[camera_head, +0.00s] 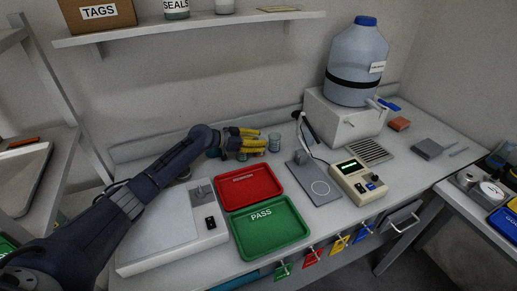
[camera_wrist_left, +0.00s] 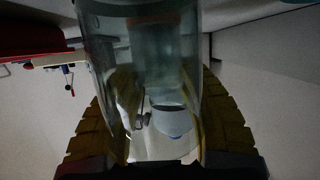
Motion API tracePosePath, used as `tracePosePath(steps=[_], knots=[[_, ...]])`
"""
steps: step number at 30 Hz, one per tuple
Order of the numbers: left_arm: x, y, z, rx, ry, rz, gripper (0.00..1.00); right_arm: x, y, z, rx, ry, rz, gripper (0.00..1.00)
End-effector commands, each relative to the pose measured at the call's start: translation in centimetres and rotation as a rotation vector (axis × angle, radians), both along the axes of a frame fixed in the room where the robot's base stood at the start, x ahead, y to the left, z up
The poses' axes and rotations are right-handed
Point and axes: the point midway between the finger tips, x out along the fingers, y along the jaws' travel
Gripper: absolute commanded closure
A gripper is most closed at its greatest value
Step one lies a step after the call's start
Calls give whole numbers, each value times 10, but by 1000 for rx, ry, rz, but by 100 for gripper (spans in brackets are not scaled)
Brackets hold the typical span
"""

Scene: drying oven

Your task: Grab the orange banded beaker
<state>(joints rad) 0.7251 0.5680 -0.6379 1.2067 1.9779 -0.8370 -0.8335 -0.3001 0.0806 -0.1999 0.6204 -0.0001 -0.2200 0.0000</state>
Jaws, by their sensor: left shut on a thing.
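My left gripper (camera_head: 252,143) reaches to the back of the bench, with its yellow fingers shut around a clear glass beaker. In the left wrist view the beaker (camera_wrist_left: 142,60) fills the middle, between the ridged yellow fingers of the left gripper (camera_wrist_left: 160,125). A dim brownish-orange band (camera_wrist_left: 158,18) shows near the top of that view on the glass. In the head view the fingers hide most of the held beaker. Another clear glass vessel (camera_head: 275,141) stands just right of the fingers; its band colour is too small to tell. My right gripper is not in view.
A red tray (camera_head: 249,205) and a green PASS tray (camera_head: 297,243) lie in front of the gripper. A white flat device (camera_head: 150,245) lies below the left arm. A grey plate (camera_head: 315,197) and a beige meter (camera_head: 345,190) stand to the right, before a water dispenser (camera_head: 318,110).

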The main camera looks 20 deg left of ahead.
Motion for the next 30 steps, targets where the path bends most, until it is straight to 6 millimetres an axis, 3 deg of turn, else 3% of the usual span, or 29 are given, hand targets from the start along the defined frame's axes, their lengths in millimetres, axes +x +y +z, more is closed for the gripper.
tracePosePath(steps=[17, 30], knots=[[0, 0, 9, 0, -1, -1, 91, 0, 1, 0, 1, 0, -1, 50], [0, 0, 47, 2, -4, -1, 91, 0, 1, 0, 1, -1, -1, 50]])
